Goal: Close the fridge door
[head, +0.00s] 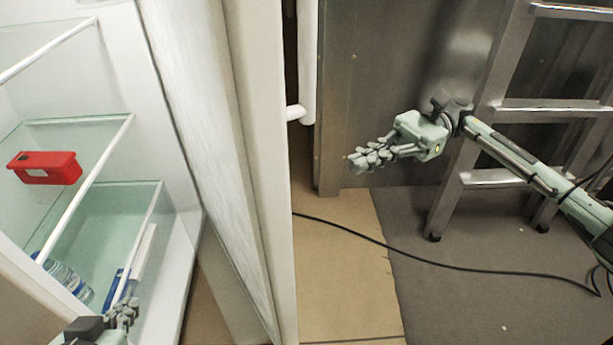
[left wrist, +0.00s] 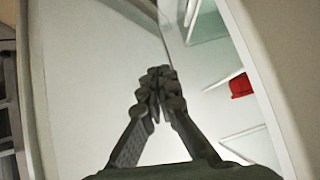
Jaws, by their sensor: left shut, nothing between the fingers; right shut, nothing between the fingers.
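The white fridge door (head: 262,150) stands open, seen nearly edge-on in the middle of the head view. Its white handle (head: 306,70) is on the right side. The fridge interior, with glass shelves (head: 75,130), is open to the left of the door. My left gripper (head: 127,308) is shut and empty at the bottom left, in front of the lower shelf; it also shows in the left wrist view (left wrist: 158,78) before a pale surface. My right gripper (head: 362,160) is shut and empty, to the right of the door and handle, apart from them.
A red box (head: 45,168) sits on a shelf, and bottles (head: 65,280) lie lower down. A metal ladder (head: 495,110) stands at the right against a metal panel (head: 385,60). A black cable (head: 440,266) crosses the floor. Bare floor (head: 340,270) lies right of the door.

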